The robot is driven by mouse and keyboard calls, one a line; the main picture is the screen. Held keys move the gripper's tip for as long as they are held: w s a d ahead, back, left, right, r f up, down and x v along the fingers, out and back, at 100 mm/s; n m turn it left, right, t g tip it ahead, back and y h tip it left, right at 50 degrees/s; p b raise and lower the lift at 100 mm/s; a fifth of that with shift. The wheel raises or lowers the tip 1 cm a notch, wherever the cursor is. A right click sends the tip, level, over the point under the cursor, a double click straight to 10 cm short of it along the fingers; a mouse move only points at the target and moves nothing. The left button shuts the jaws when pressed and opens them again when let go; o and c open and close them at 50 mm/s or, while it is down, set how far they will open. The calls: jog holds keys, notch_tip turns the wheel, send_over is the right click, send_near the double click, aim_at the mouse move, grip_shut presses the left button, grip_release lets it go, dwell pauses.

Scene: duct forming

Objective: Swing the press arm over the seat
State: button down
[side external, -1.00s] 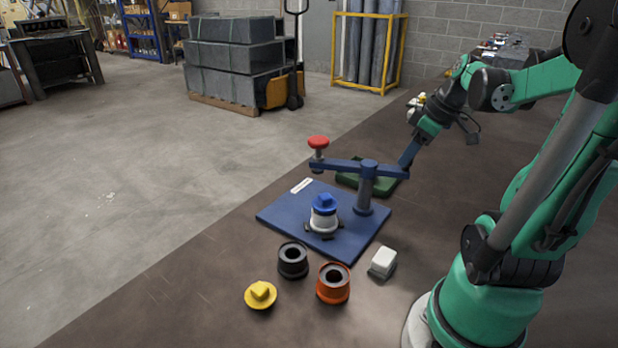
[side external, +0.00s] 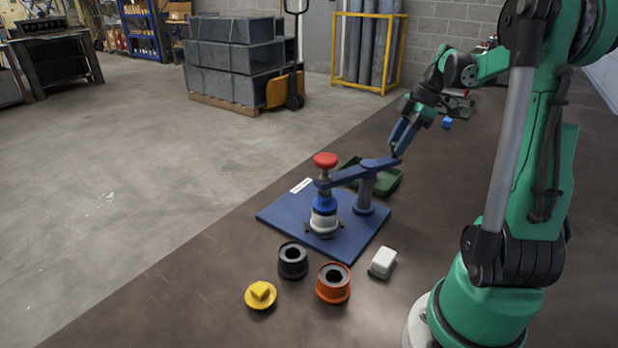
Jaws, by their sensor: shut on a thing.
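The blue press arm (side external: 347,175) is a bar on a post (side external: 365,194) that stands on the blue base plate (side external: 277,218). A red knob (side external: 325,159) tops the bar's near left end, which is over or very close to the seat. A white piece with a blue top (side external: 324,206) sits upright in the seat; the bar's end hides part of the blue top. My gripper (side external: 397,149) is shut on the bar's far end, right of the post. Whether the knob's stem touches the blue top cannot be told.
A black ring (side external: 292,261), an orange ring (side external: 333,283), a yellow cap (side external: 260,295) and a white block (side external: 382,262) stand in front of the plate. A green tray (side external: 388,181) lies behind the post. The bench's left side is clear.

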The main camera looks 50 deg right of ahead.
jog(key=shift+w, duration=0.15)
dwell(0.4)
jog(key=c, duration=0.6)
grip_release()
jog(key=shift+o, duration=0.2)
jog(key=v, duration=0.5)
jog(key=shift+d+r, duration=0.15)
jog(key=shift+r, duration=0.15)
